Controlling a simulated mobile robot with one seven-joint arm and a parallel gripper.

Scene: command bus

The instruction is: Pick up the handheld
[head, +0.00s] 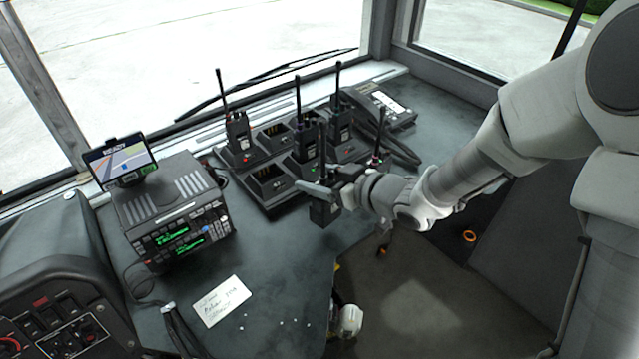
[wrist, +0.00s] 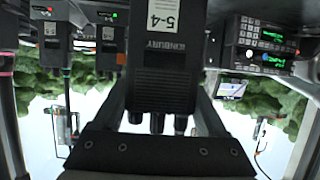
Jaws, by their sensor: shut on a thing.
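A black handheld radio (head: 324,212) with an upright antenna is in my gripper (head: 326,193), near the desk's front edge. In the wrist view, which is upside down, the handheld (wrist: 165,65) fills the middle and bears a white label reading 5-4. The jaws of my gripper (wrist: 160,100) close on its two sides. The handheld looks upright and in front of the charger bank (head: 262,206); its exact height above the desk is hard to tell. Other similar radios stand in chargers behind it, including one at left (head: 238,132) and one at centre (head: 305,143).
An empty charger slot (head: 268,175) lies left of my gripper. A desk phone (head: 380,105) stands at the back right. A console radio (head: 180,215) with a small navigation screen (head: 122,160) is at left. A paper note (head: 221,300) lies on clear desk in front.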

